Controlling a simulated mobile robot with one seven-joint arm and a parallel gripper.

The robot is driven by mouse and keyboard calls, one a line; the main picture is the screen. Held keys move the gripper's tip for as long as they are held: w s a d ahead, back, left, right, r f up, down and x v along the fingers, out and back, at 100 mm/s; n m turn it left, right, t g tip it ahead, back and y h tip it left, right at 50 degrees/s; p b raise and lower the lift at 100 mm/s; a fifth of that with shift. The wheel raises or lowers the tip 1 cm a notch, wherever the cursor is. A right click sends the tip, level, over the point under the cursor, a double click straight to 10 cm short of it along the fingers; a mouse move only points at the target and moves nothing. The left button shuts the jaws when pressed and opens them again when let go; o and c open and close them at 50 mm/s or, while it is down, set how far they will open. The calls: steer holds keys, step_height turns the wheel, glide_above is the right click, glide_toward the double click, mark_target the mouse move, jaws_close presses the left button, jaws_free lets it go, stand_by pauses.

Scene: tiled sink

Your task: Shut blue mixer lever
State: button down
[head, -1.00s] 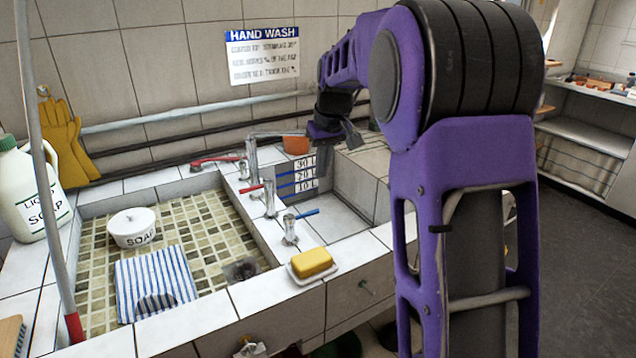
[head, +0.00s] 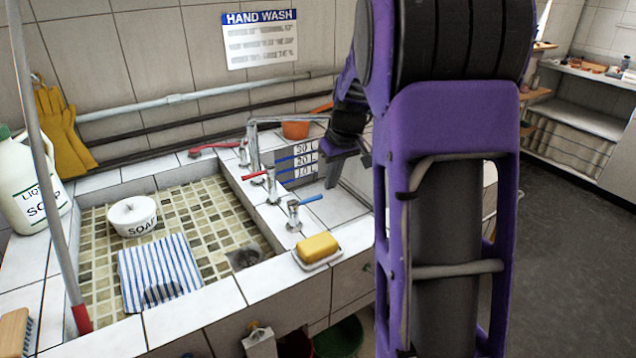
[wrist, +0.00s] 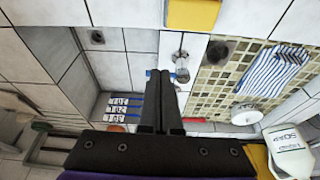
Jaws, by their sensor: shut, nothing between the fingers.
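The blue mixer lever (head: 311,199) sticks out to the right from the top of a short chrome tap (head: 293,212) on the tiled divider between the two basins. In the wrist view, a bit of the blue lever (wrist: 149,73) shows at the left of the fingertips, partly hidden by them, with the chrome tap (wrist: 181,66) to their right. My gripper (head: 366,159) is above the right basin, to the right of and behind the lever in the head view. Its fingers (wrist: 164,74) are together and empty. I cannot tell whether they touch the lever.
A red-levered tap (head: 271,185) and a tall spout (head: 254,150) stand farther back on the divider. A yellow soap bar (head: 318,246) lies on a dish in front. The left basin holds a soap tub (head: 133,216) and a striped cloth (head: 160,272).

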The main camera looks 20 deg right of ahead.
mark_target(314, 199)
steer(key=shift+w+a+f+b, duration=0.15)
steer(key=shift+w+f, duration=0.9)
steer(key=shift+f, duration=0.4)
steer(key=shift+w+a+f+b, duration=0.1)
steer(key=shift+w+a+f, duration=0.1)
steer(key=shift+w+f, duration=1.1)
steer(key=shift+w+a+f+b, duration=0.15)
steer(key=shift+w+f, duration=0.65)
steer(key=shift+f, duration=0.85)
steer(key=shift+w, duration=0.1)
steer(key=shift+w+n, duration=0.4)
steer(key=shift+w+r, duration=0.1)
steer(key=shift+r, duration=0.05)
steer(key=shift+r, duration=0.3)
steer(key=p+v, duration=0.1)
steer(key=v, duration=1.5)
steer(key=shift+s+r+p, duration=0.25)
steer(key=shift+s+p, duration=0.1)
steer(key=shift+p, duration=0.05)
